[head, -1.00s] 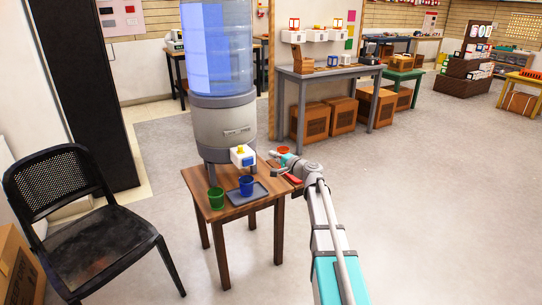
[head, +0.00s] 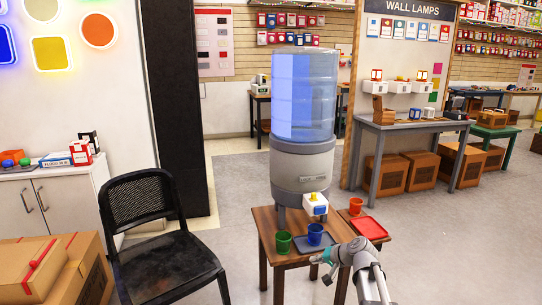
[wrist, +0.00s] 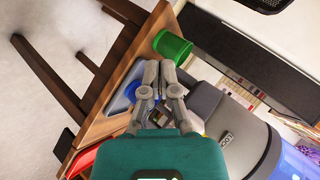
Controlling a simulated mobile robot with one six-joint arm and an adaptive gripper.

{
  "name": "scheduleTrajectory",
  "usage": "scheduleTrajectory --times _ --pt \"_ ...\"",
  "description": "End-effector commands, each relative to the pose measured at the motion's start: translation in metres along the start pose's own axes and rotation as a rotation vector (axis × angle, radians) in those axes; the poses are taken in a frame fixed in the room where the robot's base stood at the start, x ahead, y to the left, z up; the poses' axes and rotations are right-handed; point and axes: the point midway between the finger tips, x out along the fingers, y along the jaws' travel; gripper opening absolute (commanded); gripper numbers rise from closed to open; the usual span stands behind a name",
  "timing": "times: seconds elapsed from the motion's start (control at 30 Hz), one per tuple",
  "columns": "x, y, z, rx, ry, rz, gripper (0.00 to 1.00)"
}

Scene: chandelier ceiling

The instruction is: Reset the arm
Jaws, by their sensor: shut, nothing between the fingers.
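My gripper (head: 321,262) is at the front right of the small wooden table in the head view. Its two grey fingers are together and empty in the wrist view (wrist: 160,64). In the head view, a blue cup (head: 315,234) stands on a grey tray (head: 303,248) below the water dispenser's tap. In the wrist view my fingers partly cover the blue cup (wrist: 142,92). A green cup (head: 283,242) stands left of the tray, and shows near the fingertips in the wrist view (wrist: 173,46).
The water dispenser (head: 300,165) rises behind the cups. A red cup (head: 356,206) and red tray (head: 369,228) are on the right part of the table. A black chair (head: 158,255) and cardboard boxes (head: 45,272) are at left. The floor at right (head: 465,245) is clear.

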Motion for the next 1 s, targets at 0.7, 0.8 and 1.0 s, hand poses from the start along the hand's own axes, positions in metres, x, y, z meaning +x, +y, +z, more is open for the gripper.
scheduleTrajectory --times 0.7,0.8,1.0 --pt "-0.053 0.078 0.168 -0.297 -0.414 0.684 0.0" --pt "-0.061 0.083 0.176 -0.311 -0.438 0.738 0.0" --pt "-0.078 0.082 0.181 -0.326 -0.466 0.808 0.0"
